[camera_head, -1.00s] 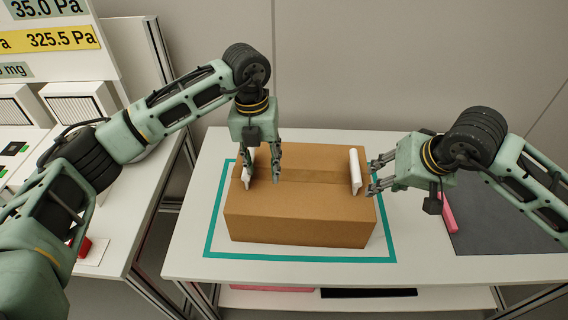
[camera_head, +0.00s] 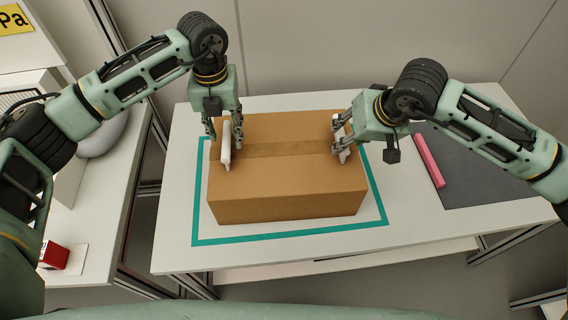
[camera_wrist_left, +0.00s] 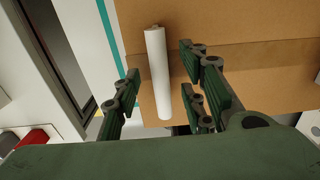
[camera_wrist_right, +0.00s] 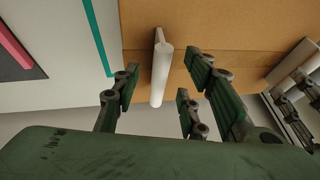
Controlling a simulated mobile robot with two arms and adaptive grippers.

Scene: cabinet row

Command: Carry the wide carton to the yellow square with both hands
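The wide brown carton (camera_head: 285,180) sits on the white table inside a teal square outline (camera_head: 290,233). It has a white upright handle at its left end (camera_head: 226,150) and another at its right end (camera_head: 344,153). My left gripper (camera_head: 225,142) is open, its fingers on both sides of the left handle; the left wrist view shows that handle (camera_wrist_left: 157,75) between the spread fingers. My right gripper (camera_head: 342,148) is open around the right handle, which stands between its fingers in the right wrist view (camera_wrist_right: 161,75). No yellow square shows in these views.
A dark grey mat (camera_head: 478,165) with a pink bar (camera_head: 428,160) lies on the table to the right. A side bench on the left holds a red and white block (camera_head: 54,256). A wall stands behind the table.

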